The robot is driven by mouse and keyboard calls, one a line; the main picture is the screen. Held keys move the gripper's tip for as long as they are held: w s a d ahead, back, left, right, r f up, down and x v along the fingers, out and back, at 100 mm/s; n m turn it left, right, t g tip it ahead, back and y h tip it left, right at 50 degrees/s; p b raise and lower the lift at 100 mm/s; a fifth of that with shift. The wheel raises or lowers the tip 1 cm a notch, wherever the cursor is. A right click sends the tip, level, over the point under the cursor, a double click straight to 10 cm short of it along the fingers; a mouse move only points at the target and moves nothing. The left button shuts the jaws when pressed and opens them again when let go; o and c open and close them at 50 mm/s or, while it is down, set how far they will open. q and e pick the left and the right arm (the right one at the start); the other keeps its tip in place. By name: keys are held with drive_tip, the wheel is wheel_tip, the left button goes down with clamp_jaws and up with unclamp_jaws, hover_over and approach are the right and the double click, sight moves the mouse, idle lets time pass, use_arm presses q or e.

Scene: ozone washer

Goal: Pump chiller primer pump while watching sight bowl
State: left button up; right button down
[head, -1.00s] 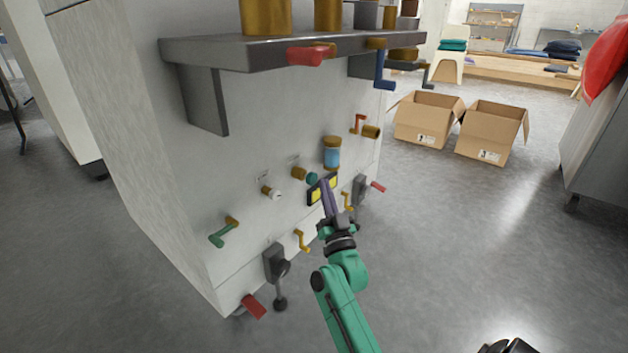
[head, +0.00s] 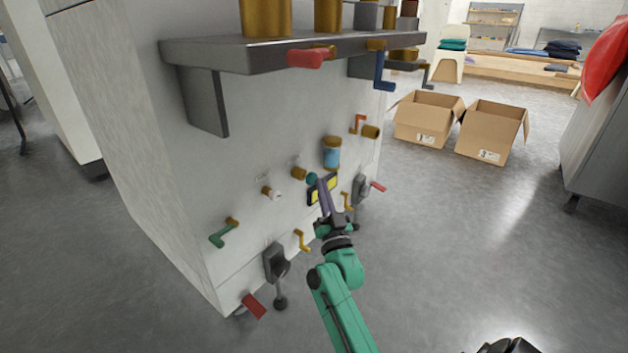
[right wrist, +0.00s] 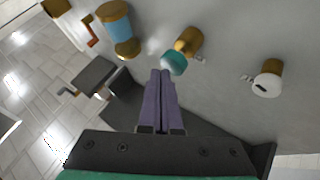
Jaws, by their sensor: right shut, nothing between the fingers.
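The blue-filled glass bowl with a brass cap (head: 331,152) is on the panel; it looks like the sight bowl and also shows in the right wrist view (right wrist: 115,22). Below it a brass stem ends in a teal knob (head: 311,178), perhaps the primer pump; the knob shows in the right wrist view (right wrist: 174,64). My right gripper (head: 322,181) is shut and empty. In the right wrist view its purple fingertips (right wrist: 160,73) are close beside the teal knob; I cannot tell if they touch. My left gripper is not in view.
A grey shelf (head: 230,52) juts out above. Open cardboard boxes (head: 492,133) stand behind on clear floor.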

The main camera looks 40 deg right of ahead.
drive_tip(key=shift+w, duration=0.3)
drive_tip(key=shift+w+a, duration=0.2)
drive_tip(key=shift+w, duration=0.25)
idle(0.6)
drive_tip(key=shift+w+a, duration=0.15)
drive_tip(key=shift+w, duration=0.25)
drive_tip(key=shift+s, duration=0.1)
idle(0.5)
drive_tip(key=s, duration=0.1)
drive_tip(key=s+d+p, duration=0.1)
drive_tip(key=s, duration=0.1)
drive_tip(key=shift+p, duration=0.3)
